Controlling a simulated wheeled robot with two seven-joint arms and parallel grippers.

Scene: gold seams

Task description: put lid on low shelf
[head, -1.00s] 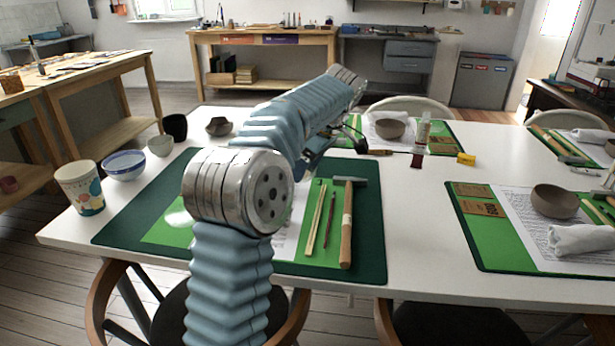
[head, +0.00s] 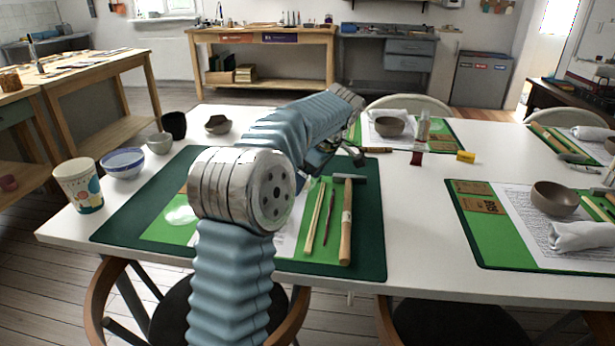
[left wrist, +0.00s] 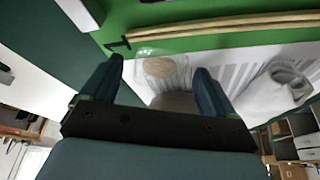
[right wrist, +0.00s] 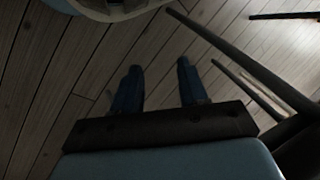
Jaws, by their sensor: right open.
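My left arm reaches over the near green mat in the head view; its gripper is mostly hidden behind the arm. In the left wrist view my left gripper (left wrist: 157,68) is open, its fingers apart on either side of a small clear container with a round beige top (left wrist: 160,67). I cannot tell whether this top is the lid, or whether the fingers touch it. My right gripper (right wrist: 159,67) is open and empty above the wooden floor. Low shelves show under the back workbench (head: 290,84) and under the left workbench (head: 125,135).
Another mat with a brown bowl (head: 555,197) lies right. Chair legs (right wrist: 240,60) stand beside my right gripper.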

